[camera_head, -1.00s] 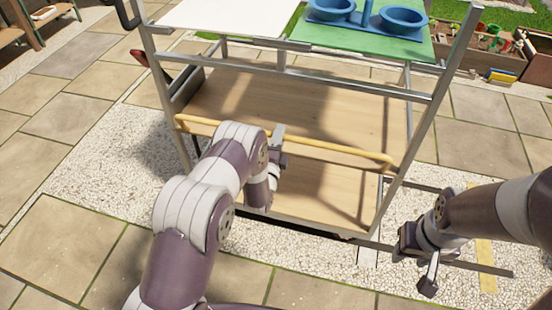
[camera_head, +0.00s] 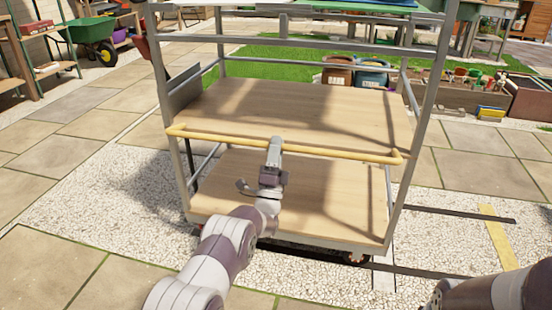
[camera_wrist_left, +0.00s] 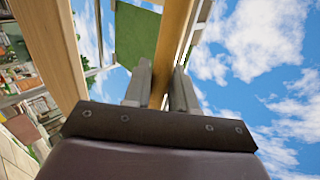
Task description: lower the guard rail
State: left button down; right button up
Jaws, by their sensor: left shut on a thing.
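The guard rail is a yellow bar (camera_head: 340,153) across the front of a grey metal rack, level with the front edge of its upper wooden shelf in the head view. My left gripper (camera_head: 275,143) reaches up from below and is shut on the rail near its middle. In the left wrist view the rail (camera_wrist_left: 173,45) runs between the two fingers (camera_wrist_left: 160,88). Of my right arm only a link shows at the bottom right of the head view; its gripper is out of the picture.
The rack has an upper wooden shelf (camera_head: 290,108) and a lower one (camera_head: 320,190), with upright posts (camera_head: 420,110) at both sides. Gravel and paving lie in front. A dark strip (camera_head: 460,213) and a yellow strip (camera_head: 499,238) lie on the ground at the right.

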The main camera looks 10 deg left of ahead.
pick_arm(q)
jog(key=shift+s+f+b, duration=0.2)
jog(key=shift+f+b, duration=0.55)
jog(key=shift+f, duration=0.7)
jog(key=c, duration=1.1)
grip_release()
jog(key=shift+w+f, duration=0.1)
